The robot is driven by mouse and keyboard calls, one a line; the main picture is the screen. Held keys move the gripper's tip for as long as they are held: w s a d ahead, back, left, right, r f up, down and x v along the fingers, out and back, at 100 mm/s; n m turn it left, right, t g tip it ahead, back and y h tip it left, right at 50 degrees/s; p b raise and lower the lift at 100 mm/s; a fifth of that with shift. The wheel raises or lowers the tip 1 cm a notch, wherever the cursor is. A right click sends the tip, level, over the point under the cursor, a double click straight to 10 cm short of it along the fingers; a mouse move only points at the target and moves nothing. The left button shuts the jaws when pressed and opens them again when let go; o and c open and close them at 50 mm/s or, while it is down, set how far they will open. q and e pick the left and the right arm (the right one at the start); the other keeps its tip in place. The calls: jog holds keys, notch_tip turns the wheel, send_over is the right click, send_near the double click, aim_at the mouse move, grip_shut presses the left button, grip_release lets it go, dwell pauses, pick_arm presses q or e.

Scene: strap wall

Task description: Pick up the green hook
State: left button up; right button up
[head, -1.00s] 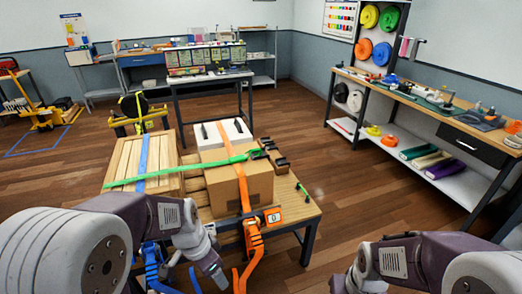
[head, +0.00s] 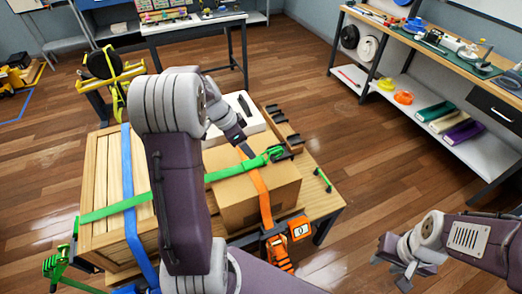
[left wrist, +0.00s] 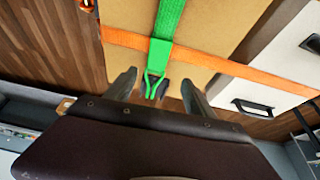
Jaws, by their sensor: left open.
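The green hook (head: 275,153) is at the right end of the green strap (head: 115,209), by the far right edge of the cardboard box (head: 240,200). In the left wrist view the green hook (left wrist: 157,76) is a forked metal piece, hanging from the strap between my two fingertips. My left gripper (left wrist: 158,92) is open, one finger on each side of the hook, with nothing visibly gripped. In the head view my left gripper (head: 244,147) reaches over the box, partly hidden by its own arm. My right gripper (head: 400,272) is at the lower right, away from the table; its jaws are unclear.
An orange strap (head: 263,195) crosses the box. A wooden crate (head: 103,180) with a blue strap (head: 132,200) stands at left. A dark-hooked wooden rail (head: 283,132) lies beyond the box. A workbench (head: 440,60) stands at right, with free floor between.

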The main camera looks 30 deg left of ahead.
aim_at(256, 160)
pick_arm(q)
jog(key=f, duration=0.1)
jog(key=d+f, duration=0.1)
jog(key=shift+w+f, duration=0.1)
jog(key=shift+f, duration=0.3)
jog(key=shift+w+f, duration=0.15)
jog(key=shift+f, duration=0.05)
jog(key=x, duration=0.2)
jog(key=p+x, duration=0.1)
jog(key=x, duration=0.1)
jog(key=shift+d, duration=0.25)
jog(key=shift+w+f, duration=0.1)
jog(key=shift+f, duration=0.35)
jog(key=shift+r, duration=0.1)
jog(key=c, duration=0.4)
grip_shut()
